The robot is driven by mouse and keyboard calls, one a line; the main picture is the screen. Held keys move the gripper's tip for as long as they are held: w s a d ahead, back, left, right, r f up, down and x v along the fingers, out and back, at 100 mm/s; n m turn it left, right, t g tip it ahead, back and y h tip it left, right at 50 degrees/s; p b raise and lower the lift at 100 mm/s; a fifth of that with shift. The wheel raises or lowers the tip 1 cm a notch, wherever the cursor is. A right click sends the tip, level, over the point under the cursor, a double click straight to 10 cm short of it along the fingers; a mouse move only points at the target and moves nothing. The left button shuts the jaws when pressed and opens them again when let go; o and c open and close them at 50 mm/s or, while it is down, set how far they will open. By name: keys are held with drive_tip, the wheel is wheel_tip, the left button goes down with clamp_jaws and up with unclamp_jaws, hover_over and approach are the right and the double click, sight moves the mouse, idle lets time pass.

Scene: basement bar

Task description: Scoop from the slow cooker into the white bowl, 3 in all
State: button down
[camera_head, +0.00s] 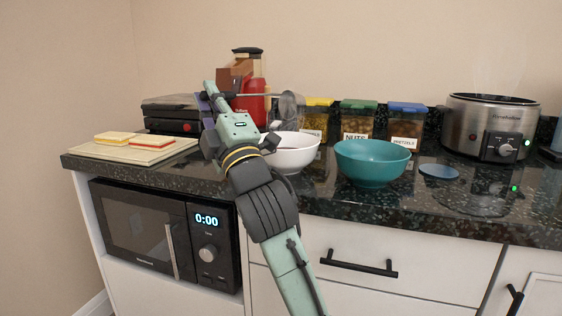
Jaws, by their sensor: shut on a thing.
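The slow cooker (468,122) is a steel pot with a black rim and a front knob, at the right of the counter. It is open, and its contents are hidden. The white bowl (293,156) stands left of the middle, partly behind my arm; a dark patch shows inside its rim. My gripper (213,98) is at the far end of my arm, up and left of the white bowl, mostly hidden by my wrist. It is shut on what looks like a ladle (289,106), whose grey cup shows above the white bowl.
A teal bowl (372,166) stands between the white bowl and the slow cooker. A small blue disc (438,171) lies beside it. Lidded snack tubs (357,121) line the back. A cutting board (118,152) with sponge-like slabs lies left. The front right counter is clear.

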drive_tip(key=shift+w+d+r+m+t+h+p, duration=0.1)
drive_tip(key=shift+r+m+t+h+p, duration=0.1)
drive_tip(key=shift+r+m+h+p, duration=0.3)
drive_tip(key=shift+w+d+r+m+t+h+p, duration=0.1)
drive_tip(key=shift+r+m+t+h+p, duration=0.15)
drive_tip(key=shift+r+m, duration=0.3)
drive_tip(key=shift+f, duration=0.25)
